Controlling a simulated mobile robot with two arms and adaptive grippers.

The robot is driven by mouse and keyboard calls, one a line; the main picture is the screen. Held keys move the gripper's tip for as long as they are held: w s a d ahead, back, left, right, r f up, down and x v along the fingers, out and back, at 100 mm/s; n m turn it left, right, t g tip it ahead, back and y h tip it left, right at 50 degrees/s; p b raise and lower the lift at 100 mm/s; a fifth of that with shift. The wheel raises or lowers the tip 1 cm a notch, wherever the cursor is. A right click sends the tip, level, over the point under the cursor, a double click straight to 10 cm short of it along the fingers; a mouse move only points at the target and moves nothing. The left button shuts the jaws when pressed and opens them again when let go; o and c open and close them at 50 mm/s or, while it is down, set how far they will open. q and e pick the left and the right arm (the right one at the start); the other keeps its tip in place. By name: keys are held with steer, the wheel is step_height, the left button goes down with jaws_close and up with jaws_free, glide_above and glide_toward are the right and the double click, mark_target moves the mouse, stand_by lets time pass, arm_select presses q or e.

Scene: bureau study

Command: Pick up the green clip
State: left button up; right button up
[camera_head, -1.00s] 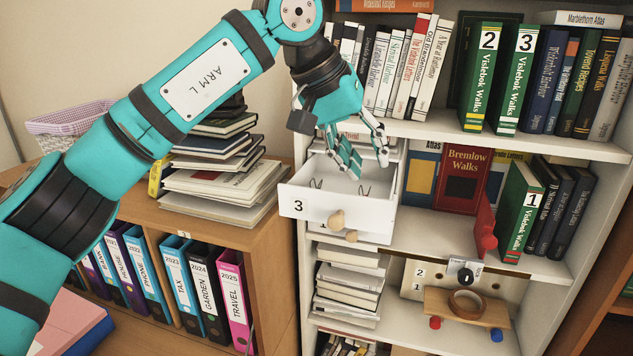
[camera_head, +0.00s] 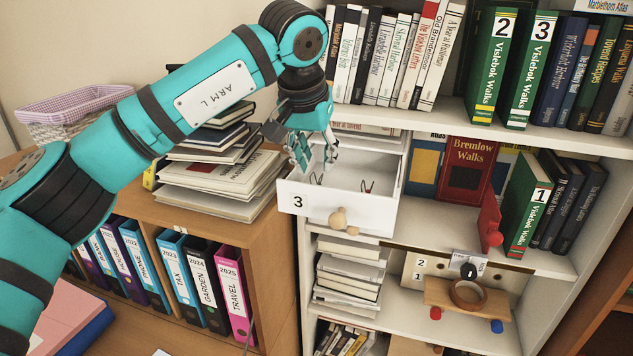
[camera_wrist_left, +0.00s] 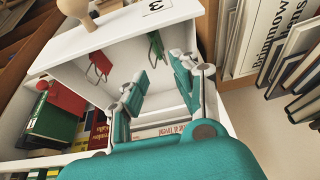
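The green clip (camera_wrist_left: 156,46) lies in the open white drawer marked 3 (camera_head: 325,205), near its front wall. In the head view it is a small dark shape (camera_head: 317,179) at the drawer's left. A red clip (camera_wrist_left: 99,66) lies apart from it in the same drawer; it also shows in the head view (camera_head: 367,187). My left gripper (camera_head: 315,160) points down at the left part of the drawer. In the wrist view its two fingers (camera_wrist_left: 160,85) are spread with nothing between them, and the green clip is beyond the fingertips. My right gripper is not in view.
The drawer has a wooden knob (camera_head: 343,219). A shelf of books (camera_head: 400,55) stands above and behind it. A book stack (camera_head: 220,180) lies on the wooden cabinet at left. A red book (camera_head: 466,168) stands on the shelf right of the drawer.

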mark_target(316, 176)
arm_select(q)
steer(key=shift+f, duration=0.15)
steer(key=shift+f+p, duration=0.3)
steer(key=shift+f, duration=0.05)
steer(key=x, duration=0.1)
steer(key=p+x, duration=0.1)
steer(key=x, duration=0.1)
steer(key=shift+s+a+f+p, duration=0.1)
steer(key=shift+s+f+p, duration=0.1)
steer(key=shift+f+p, duration=0.15)
steer(key=shift+w+f, duration=0.15)
steer(key=shift+f, duration=0.3)
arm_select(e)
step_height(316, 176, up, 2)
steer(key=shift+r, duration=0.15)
arm_select(q)
steer(key=shift+c, duration=0.3)
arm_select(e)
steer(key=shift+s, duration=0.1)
arm_select(q)
jaws_close()
